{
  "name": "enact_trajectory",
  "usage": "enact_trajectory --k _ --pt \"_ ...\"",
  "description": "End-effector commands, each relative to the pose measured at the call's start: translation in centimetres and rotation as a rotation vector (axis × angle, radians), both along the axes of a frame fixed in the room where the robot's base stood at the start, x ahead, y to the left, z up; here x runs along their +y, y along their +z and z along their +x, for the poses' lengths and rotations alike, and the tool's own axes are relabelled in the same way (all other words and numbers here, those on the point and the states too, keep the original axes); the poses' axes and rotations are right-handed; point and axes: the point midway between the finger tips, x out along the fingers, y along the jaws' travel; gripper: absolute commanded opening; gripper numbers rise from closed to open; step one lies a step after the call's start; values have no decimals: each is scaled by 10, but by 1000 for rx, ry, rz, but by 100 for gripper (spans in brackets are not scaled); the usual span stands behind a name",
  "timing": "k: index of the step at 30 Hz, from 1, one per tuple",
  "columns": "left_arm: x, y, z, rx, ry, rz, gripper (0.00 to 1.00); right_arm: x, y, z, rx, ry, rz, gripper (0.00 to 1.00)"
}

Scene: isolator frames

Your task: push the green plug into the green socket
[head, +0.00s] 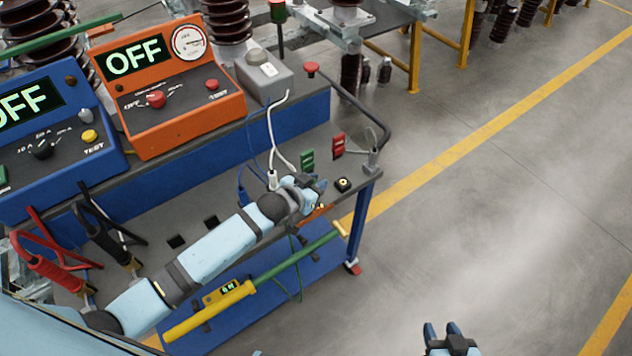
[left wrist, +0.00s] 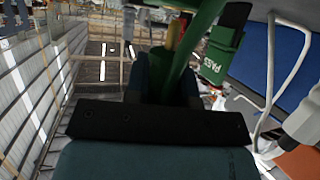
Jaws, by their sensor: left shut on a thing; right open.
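My left gripper (head: 316,189) is over the right end of the workbench, shut on a green piece (left wrist: 203,28) that shows between its fingers in the left wrist view. This is probably the green plug; its tip is hidden. A thin green cable (head: 298,270) hangs below the gripper in the head view. I cannot make out the green socket for certain; my gripper may cover it. A small black block with a yellowish centre (head: 343,185) sits just right of the gripper. My right gripper (head: 441,330) is open and empty, over the floor at the bottom.
A green PASS tag (left wrist: 220,55) and a red tag (head: 338,143) stand behind the gripper. A white cable (head: 271,130) runs close by. The orange tester (head: 165,85) and blue tester (head: 60,135) read OFF. A yellow-green rod (head: 265,280) lies on the lower shelf. Floor is clear at right.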

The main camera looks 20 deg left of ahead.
Motion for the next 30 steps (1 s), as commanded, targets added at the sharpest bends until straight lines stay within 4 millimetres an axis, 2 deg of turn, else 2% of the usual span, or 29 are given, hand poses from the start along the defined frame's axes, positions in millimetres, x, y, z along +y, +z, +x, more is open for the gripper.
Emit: enact_trajectory --k 27,28,30 --pt "0 -24 0 0 0 0 0 0 -10 0 1 0 0 43" --pt "0 -24 0 0 0 0 25 0 -10 0 1 1 0 43" --pt "0 -23 0 0 0 0 41 0 -10 0 1 0 0 43"
